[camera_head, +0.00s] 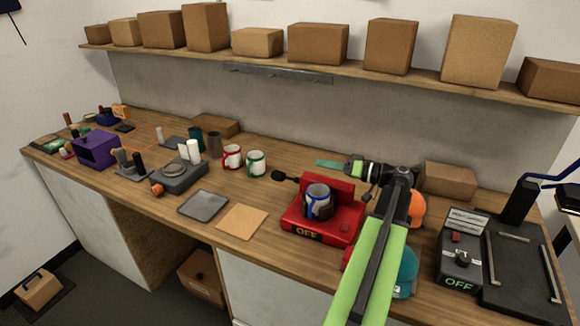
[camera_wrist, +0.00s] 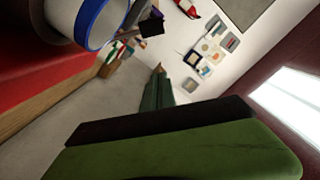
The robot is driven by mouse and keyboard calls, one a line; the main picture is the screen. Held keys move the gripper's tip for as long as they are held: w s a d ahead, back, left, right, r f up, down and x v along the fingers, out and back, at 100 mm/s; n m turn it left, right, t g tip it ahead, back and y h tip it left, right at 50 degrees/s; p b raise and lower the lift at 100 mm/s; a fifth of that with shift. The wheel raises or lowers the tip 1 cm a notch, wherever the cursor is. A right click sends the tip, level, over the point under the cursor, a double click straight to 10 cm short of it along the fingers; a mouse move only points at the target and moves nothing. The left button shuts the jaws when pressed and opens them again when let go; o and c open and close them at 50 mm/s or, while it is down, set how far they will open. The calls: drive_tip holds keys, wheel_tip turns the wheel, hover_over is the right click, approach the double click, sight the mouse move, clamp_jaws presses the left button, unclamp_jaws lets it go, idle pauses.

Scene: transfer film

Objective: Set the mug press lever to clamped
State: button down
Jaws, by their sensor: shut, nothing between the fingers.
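The red mug press (camera_head: 290,222) stands on the workbench right of centre, with OFF on its front. A mug (camera_head: 318,192) with blue on it sits in the press. A black lever (camera_head: 281,175) with a round knob sticks out from the press's left side; I cannot tell its exact setting. My gripper (camera_head: 322,163) is shut and empty, pointing left above and behind the press, apart from the lever knob. In the wrist view the gripper's dark green fingers (camera_wrist: 158,92) are together. The blue-rimmed mug (camera_wrist: 100,22) and red press (camera_wrist: 38,80) are at upper left.
Red and green mugs (camera_head: 232,157) stand left of the press, near a grey plate (camera_head: 203,204) and tan sheet (camera_head: 242,221). Orange and teal caps (camera_head: 405,272) lie by my arm. A flat black press (camera_head: 520,275) stands at right. A box shelf (camera_head: 340,67) runs above.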

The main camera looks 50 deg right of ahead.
hover_over(285, 177)
drive_tip(key=s+d, duration=0.1)
drive_tip(key=d, duration=0.3)
drive_tip(key=a+f+b, duration=0.3)
drive_tip(key=shift+f, duration=0.25)
drive_tip(key=shift+s, duration=0.1)
